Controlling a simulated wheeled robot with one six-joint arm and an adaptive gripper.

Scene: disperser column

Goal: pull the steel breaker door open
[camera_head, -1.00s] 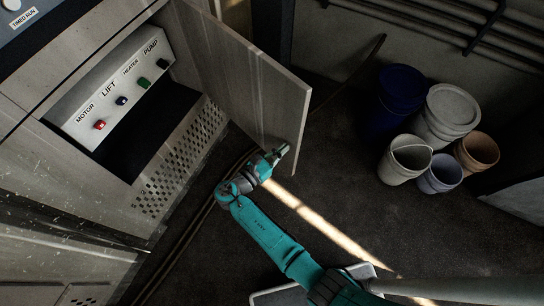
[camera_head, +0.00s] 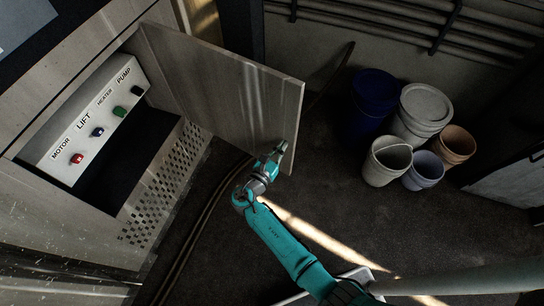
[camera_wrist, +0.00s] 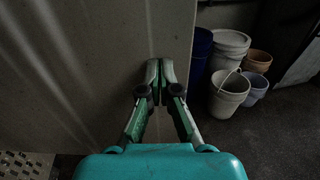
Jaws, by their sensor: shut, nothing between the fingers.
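The steel breaker door (camera_head: 225,90) stands swung well out from its cabinet, so the compartment behind it shows. Inside is a sloped panel (camera_head: 85,123) with switches marked MOTOR, LIFT, HEATER and PUMP. My gripper (camera_head: 281,147) is at the lower free corner of the door, on its inner side. In the wrist view my gripper (camera_wrist: 160,64) is shut with its fingertips together and nothing between them. The door (camera_wrist: 90,70) fills the left of that view, close to the fingertips. I cannot tell whether they touch it.
Several buckets stand on the floor to the right, among them a blue one (camera_head: 374,95) and a white one (camera_head: 387,160). Pipes (camera_head: 400,35) run along the back wall. A cable (camera_head: 192,235) lies on the floor by the cabinet.

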